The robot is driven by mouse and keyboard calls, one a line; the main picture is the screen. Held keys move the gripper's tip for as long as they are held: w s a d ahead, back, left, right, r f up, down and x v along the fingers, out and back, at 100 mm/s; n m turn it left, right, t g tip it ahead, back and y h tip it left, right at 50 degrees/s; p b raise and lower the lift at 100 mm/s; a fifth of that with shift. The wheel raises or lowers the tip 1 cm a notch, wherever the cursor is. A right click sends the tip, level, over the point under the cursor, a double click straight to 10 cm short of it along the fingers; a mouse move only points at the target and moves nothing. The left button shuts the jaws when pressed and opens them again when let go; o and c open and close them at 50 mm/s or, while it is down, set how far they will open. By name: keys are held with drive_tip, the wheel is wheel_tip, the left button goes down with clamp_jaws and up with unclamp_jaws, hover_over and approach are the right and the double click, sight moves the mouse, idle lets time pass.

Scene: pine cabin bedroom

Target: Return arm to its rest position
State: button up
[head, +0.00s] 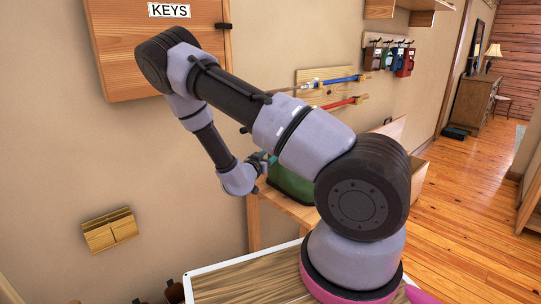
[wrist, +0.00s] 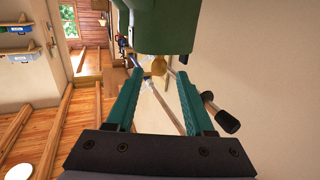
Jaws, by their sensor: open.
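My arm rises from its base and bends down at the wall side in the head view. A green object (wrist: 166,25) fills the top of that view beyond the fingertips. A green object (head: 293,187) on a wooden bench also shows below my arm in the head view.
A wooden KEYS cabinet (head: 150,50) hangs on the wall behind my elbow. A rack with blue- and red-handled tools (head: 340,82) and a wooden wall pocket (head: 109,231) are on the wall. The wooden bench (head: 275,205) stands below my arm. Open floor (head: 465,190) lies right.

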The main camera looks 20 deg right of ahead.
drive_tip(key=s+a+r+g+y, duration=0.1)
drive_tip(key=s+a+r+y, duration=0.1)
drive_tip(key=a+r+y, duration=0.6)
drive_tip(key=s+a+r+g+y, duration=0.15)
drive_tip(key=r+y, duration=0.35)
drive_tip(key=r, duration=0.8)
drive_tip(key=s+a+r+n+y, duration=0.2)
drive_tip(key=s+r+n+y, duration=0.1)
drive_tip(key=s+r, duration=0.8)
drive_tip(key=s+d+r+n+g+h, duration=0.1)
drive_tip(key=s+r+n+g, duration=0.1)
drive_tip(key=s, duration=1.3)
drive_tip(key=shift+n, duration=0.3)
